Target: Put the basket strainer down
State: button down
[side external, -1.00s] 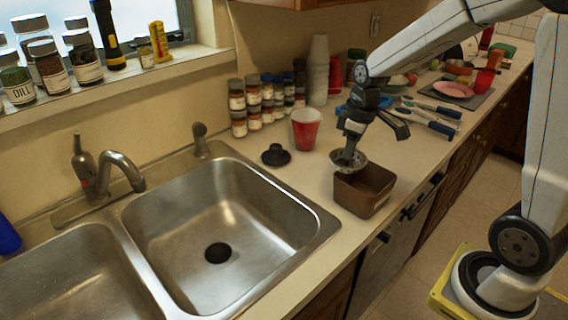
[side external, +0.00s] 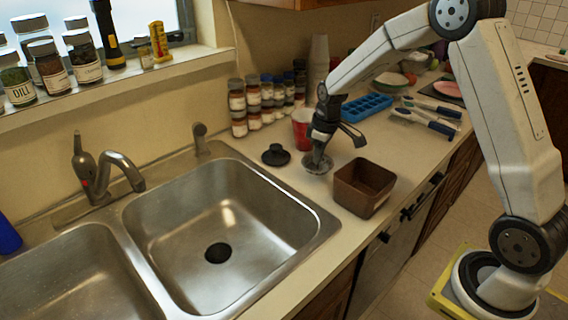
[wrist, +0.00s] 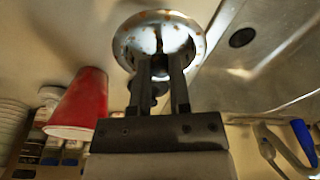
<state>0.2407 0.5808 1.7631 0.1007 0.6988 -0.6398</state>
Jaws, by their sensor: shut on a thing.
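The basket strainer (side external: 317,164) is a round metal cup with a wide rim, low over or on the counter between the black stopper and the brown box. I cannot tell whether it touches the counter. It also shows in the wrist view (wrist: 160,32), its rim spotted with rust-coloured marks. My gripper (side external: 317,155) points down at it. In the wrist view my gripper's two fingers (wrist: 160,72) are shut on the strainer's middle part. The fingertips are partly hidden inside the cup.
An open brown box (side external: 364,187) stands just right of the strainer. A red cup (side external: 301,128) is close behind it, and a black stopper (side external: 276,155) lies to the left. The sink basin (side external: 218,254) is at the front left. A blue tray (side external: 366,107) and brushes (side external: 425,123) lie further right.

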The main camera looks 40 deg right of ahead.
aim_at(315, 165)
jog(key=shift+w+f, duration=0.3)
jog(key=shift+w+f, duration=0.1)
jog(key=shift+w+f, duration=0.15)
jog(key=shift+f, duration=0.15)
jog(key=shift+d+f, duration=0.1)
jog(key=shift+f, duration=1.35)
jog(key=shift+f, duration=0.15)
jog(key=c, duration=0.6)
grip_release()
jog(key=r, duration=0.4)
jog(key=s+r, duration=0.1)
jog(key=r, duration=0.7)
jog(key=shift+s+d+r, duration=0.1)
jog(key=shift+s+d, duration=0.1)
